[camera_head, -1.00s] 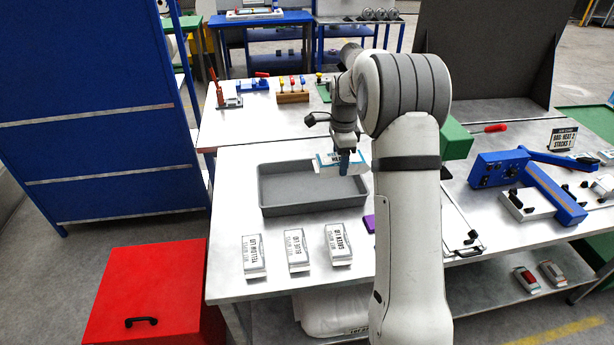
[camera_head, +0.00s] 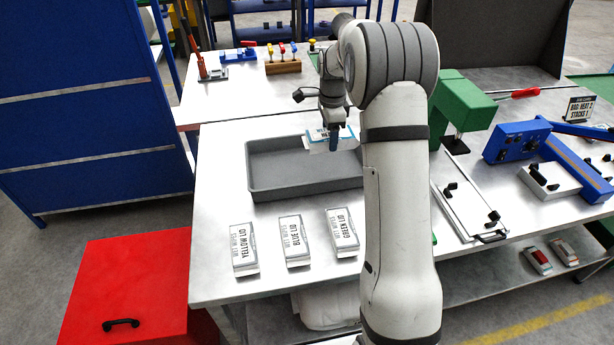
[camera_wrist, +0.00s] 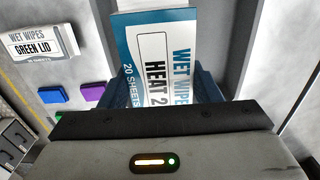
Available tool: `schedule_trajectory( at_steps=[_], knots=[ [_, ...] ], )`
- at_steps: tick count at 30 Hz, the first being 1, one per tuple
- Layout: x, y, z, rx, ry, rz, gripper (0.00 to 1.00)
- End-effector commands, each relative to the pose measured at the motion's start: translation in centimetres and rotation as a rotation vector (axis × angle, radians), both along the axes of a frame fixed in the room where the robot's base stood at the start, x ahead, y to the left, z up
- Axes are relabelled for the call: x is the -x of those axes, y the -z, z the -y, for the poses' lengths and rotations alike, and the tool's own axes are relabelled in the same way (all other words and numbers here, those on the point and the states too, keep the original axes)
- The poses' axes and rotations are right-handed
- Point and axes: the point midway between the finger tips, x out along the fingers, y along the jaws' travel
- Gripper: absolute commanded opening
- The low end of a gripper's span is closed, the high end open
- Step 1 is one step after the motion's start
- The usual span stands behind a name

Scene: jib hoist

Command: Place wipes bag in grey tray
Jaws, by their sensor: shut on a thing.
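The wipes bag (camera_head: 318,146) is white and blue, and its label reads wet wipes, heat 2, 20 sheets in the wrist view (camera_wrist: 153,45). My gripper (camera_head: 333,142) is shut on it, with blue fingers on either side (camera_wrist: 165,90). In the head view the bag appears over the right back part of the grey tray (camera_head: 300,188); its height above the tray is hard to tell. The visible part of the tray is empty. My arm hides the tray's right end.
Three white wet wipes packs, yellow lid (camera_head: 243,248), blue lid (camera_head: 295,240) and green lid (camera_head: 342,232), lie in front of the tray. A green machine (camera_head: 462,100) and a clipboard-like plate (camera_head: 465,205) stand to the right. The table left of the tray is clear.

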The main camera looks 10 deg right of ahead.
Motion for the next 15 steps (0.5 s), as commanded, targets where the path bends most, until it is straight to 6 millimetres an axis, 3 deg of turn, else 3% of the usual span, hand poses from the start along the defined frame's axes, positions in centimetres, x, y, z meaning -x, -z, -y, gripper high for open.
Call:
schedule_trajectory(
  at_steps=[15],
  knots=[
    [0.0,6.9,0.1,0.0,0.001,-0.001,0.33]
  ],
)
